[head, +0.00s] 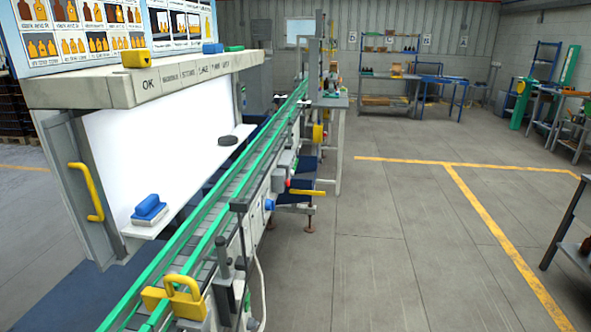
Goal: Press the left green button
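I cannot make out a clear green button. A small green piece (234,48) sits on the ledge above the white board, right of a blue piece; I cannot tell whether it is a button. A conveyor (222,200) with green side rails runs away from me. On its right side are a small red knob (287,183) and a blue knob (269,204). My gripper is not in view.
A white board (150,140) with a yellow handle (87,192) stands left of the conveyor. A blue eraser-like block (150,207) lies on its lower ledge. A yellow fitting (183,297) sits on the conveyor's near end. Open floor (400,240) lies to the right.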

